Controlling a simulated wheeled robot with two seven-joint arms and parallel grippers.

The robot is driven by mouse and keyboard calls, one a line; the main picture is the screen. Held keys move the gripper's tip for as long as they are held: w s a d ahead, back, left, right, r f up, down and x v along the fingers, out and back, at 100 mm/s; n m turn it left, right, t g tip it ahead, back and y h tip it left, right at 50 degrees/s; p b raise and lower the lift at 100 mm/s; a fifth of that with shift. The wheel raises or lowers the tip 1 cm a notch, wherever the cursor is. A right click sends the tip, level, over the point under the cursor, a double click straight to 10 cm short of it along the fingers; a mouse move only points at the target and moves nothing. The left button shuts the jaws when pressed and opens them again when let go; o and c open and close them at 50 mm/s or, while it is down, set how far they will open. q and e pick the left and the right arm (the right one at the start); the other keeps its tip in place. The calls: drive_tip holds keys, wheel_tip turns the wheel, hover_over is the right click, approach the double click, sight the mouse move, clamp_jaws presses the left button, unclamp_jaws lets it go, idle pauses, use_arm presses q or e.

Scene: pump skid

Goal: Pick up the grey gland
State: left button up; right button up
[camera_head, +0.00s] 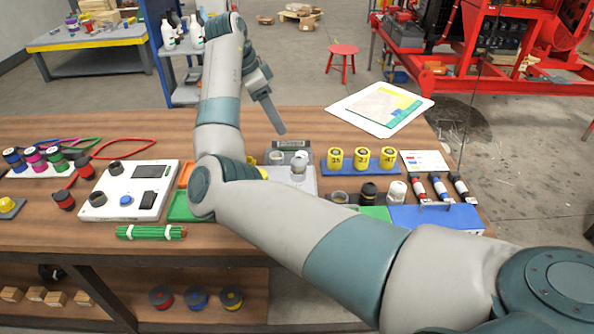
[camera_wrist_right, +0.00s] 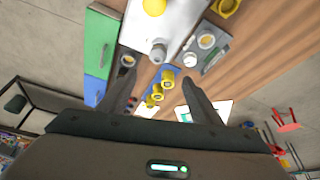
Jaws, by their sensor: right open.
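A small grey piece, which looks like the grey gland (camera_head: 299,164), stands upright on a light grey plate near the middle of the bench, just right of my right arm. It also shows in the right wrist view (camera_wrist_right: 158,52), on the edge of a pale plate, between and beyond the fingertips. My right gripper (camera_head: 274,118) is above the bench, above and left of the gland in the head view. Its fingers also show in the right wrist view (camera_wrist_right: 156,72), spread apart with nothing between them. My left gripper is not in view.
A blue rack (camera_head: 361,167) with yellow numbered cylinders stands right of the gland. A grey holder (camera_head: 291,145) is just behind it. Black (camera_head: 369,193) and white (camera_head: 396,192) pieces stand in front right. A white control box (camera_head: 133,188) is left.

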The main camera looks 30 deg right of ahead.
drive_tip(key=shift+f, duration=0.7)
drive_tip(key=p, duration=0.2)
approach(297, 157)
drive_tip(key=p+x, duration=0.1)
drive_tip(key=x, duration=0.3)
drive_tip(key=shift+d+f+p, duration=0.1)
drive_tip(key=shift+f+p, duration=0.3)
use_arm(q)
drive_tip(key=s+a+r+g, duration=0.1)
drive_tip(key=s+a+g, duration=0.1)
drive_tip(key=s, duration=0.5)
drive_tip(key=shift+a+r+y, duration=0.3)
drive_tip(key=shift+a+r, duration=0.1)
use_arm(e)
drive_tip(key=shift+d+f, duration=0.15)
drive_tip(key=shift+f, duration=0.2)
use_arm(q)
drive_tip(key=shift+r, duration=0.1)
use_arm(e)
drive_tip(key=shift+s, duration=0.1)
